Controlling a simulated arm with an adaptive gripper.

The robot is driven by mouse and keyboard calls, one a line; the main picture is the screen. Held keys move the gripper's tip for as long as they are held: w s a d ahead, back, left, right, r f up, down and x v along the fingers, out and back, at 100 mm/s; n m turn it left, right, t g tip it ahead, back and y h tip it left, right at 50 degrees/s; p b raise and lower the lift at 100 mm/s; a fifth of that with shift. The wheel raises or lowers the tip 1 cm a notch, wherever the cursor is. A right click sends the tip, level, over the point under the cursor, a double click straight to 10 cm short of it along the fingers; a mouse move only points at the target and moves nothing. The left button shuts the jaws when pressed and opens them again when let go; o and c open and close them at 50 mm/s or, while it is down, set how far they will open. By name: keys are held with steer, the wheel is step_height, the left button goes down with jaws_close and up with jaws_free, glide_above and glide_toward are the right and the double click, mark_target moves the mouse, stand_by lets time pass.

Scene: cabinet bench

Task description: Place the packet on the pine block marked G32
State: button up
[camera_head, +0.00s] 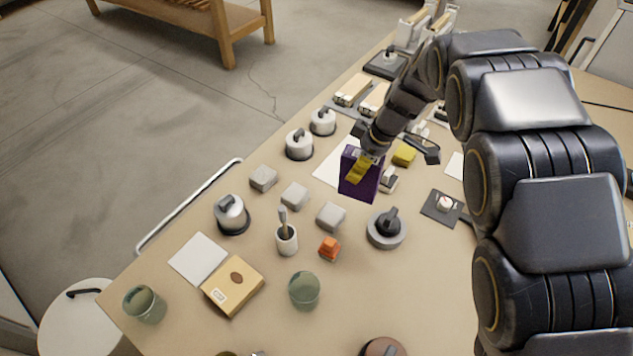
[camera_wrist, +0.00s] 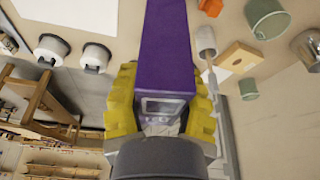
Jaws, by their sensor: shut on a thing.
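The packet (camera_head: 360,185) is a purple box, held upright over the middle of the bench. My gripper (camera_head: 362,166) has yellow fingers and is shut on its upper part. In the wrist view the purple packet (camera_wrist: 167,50) sits between the two yellow fingers (camera_wrist: 163,100). A light wooden block (camera_head: 225,293) lies at the front left, with a dark round spot and a small label on top. The label is too small to read, so I cannot confirm G32. The block also shows in the wrist view (camera_wrist: 236,64), well apart from the packet.
Between packet and block stand grey cubes (camera_head: 331,216), a white cup with a brush (camera_head: 287,240) and an orange piece (camera_head: 329,248). A green cup (camera_head: 304,290) stands right of the block, another (camera_head: 145,305) to its left. A white sheet (camera_head: 198,258) lies behind the block.

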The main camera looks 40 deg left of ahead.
steer(key=s+d+r+n+g+h, duration=0.15)
steer(key=s+n, duration=0.65)
steer(key=s, duration=0.8)
steer(key=s+r+n+g+h, duration=0.1)
steer(key=s+r+n+h, duration=0.1)
steer(key=s+n, duration=0.95)
steer(key=shift+a+f+m, duration=0.6)
steer(key=shift+a+f, duration=1.65)
steer(key=shift+a+f+m, duration=0.65)
steer(key=shift+a+f, duration=1.55)
steer(key=shift+f, duration=0.05)
steer(key=shift+a+f+m, duration=0.6)
steer(key=shift+a+f, duration=1.65)
steer(key=shift+f, duration=0.1)
steer(key=o, duration=1)
steer(key=v, duration=1.2)
steer(key=shift+w, duration=0.2)
